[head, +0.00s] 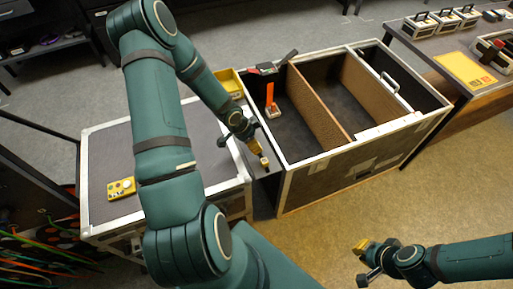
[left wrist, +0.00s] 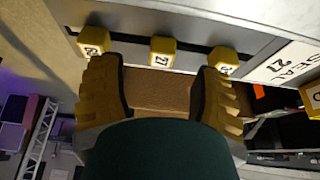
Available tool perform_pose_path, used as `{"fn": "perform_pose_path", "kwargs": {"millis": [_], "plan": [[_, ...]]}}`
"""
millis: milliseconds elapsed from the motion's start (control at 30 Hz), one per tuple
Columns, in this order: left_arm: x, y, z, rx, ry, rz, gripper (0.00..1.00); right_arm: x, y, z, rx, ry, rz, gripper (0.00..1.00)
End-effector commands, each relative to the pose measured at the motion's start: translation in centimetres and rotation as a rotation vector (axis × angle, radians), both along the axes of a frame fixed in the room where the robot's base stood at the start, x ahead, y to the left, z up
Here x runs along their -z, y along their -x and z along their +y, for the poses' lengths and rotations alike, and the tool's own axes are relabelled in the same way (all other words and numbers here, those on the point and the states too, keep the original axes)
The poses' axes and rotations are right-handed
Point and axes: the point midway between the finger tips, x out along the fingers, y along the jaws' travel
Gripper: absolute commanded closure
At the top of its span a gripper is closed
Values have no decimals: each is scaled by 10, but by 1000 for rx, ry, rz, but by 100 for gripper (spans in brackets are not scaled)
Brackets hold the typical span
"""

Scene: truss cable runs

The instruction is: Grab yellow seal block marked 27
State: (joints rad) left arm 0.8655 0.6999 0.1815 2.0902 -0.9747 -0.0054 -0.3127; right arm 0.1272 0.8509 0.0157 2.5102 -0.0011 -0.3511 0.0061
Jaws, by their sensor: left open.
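In the left wrist view, a yellow block marked 27 (left wrist: 163,51) sits in a dark slot along a grey rail. A second yellow block (left wrist: 97,41), its number hard to read, is to its left. A third yellow block (left wrist: 223,59), partly covered, is to its right. My left gripper (left wrist: 165,92) is open, with its ribbed yellow fingers either side of the 27 block's position and apart from it. In the head view my left gripper (head: 258,158) is small, at the near left corner of the open case. My right gripper (head: 362,250) is over the floor; its jaw state is unclear.
A white card reading SEAL 27 (left wrist: 288,66) is right of the blocks. The open case (head: 365,165) has brown dividers and an upright orange item (head: 270,98). A grey-topped case (head: 110,165) stands left, with a yellow control box (head: 121,188). Floor (head: 440,165) is clear at right.

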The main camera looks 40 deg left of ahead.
Motion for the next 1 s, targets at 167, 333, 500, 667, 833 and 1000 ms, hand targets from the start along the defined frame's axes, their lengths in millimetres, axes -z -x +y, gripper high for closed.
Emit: {"fn": "perform_pose_path", "kwargs": {"millis": [167,333,500,667,833,1000], "plan": [[30,-8,-3,1,0,1,36,14,2,0,-4,0,4,100],[36,-11,-4,-1,0,1,36,16,1,0,-3,0,2,100],[35,-11,-4,-1,0,1,41,15,1,0,-3,0,2,100],[35,-11,-4,-1,0,1,92,15,1,0,-3,0,2,100],[35,-11,-4,-1,0,1,93,15,1,0,-3,0,2,100],[35,-11,-4,-1,0,1,93,15,1,0,-3,0,2,100]]}}
